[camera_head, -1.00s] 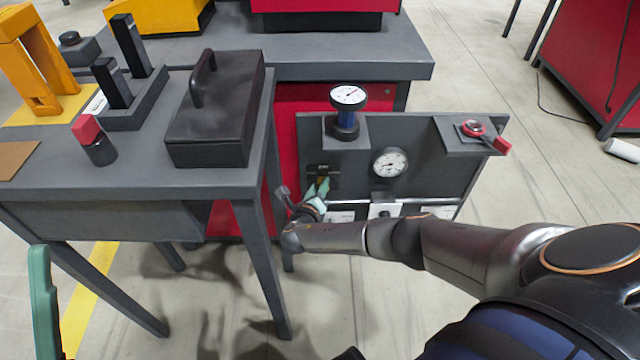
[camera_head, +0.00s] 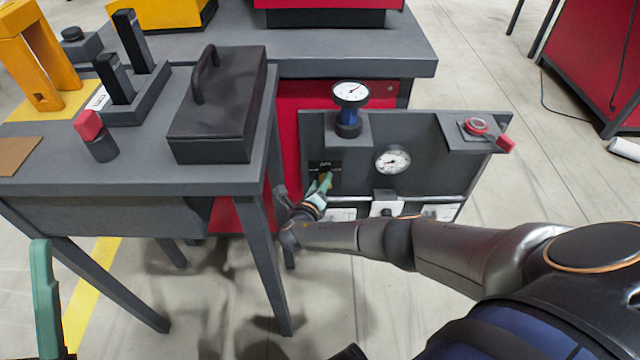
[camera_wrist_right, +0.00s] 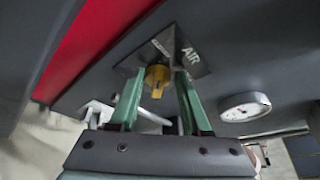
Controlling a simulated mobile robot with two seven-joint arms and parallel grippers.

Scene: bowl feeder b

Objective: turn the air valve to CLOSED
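The air valve is a yellow handle (camera_wrist_right: 157,76) on a dark plate (camera_wrist_right: 188,58) lettered AIR, seen close in the right wrist view. The plate's other lettering is too small to read. My right gripper (camera_wrist_right: 160,85) has its two green fingers apart, one on each side of the yellow handle. Gaps show between handle and fingers, so I cannot see contact. In the head view my right gripper (camera_head: 323,186) is at the grey panel's left side, covering much of the valve. A green finger of my left gripper (camera_head: 44,300) shows at the lower left edge.
The grey panel (camera_head: 440,170) carries a round gauge (camera_head: 392,160), a gauge on a blue stem (camera_head: 350,94) and a red-handled switch (camera_head: 490,134). A grey table (camera_head: 130,178) with a black lidded box (camera_head: 215,120) stands close to the left of my right gripper.

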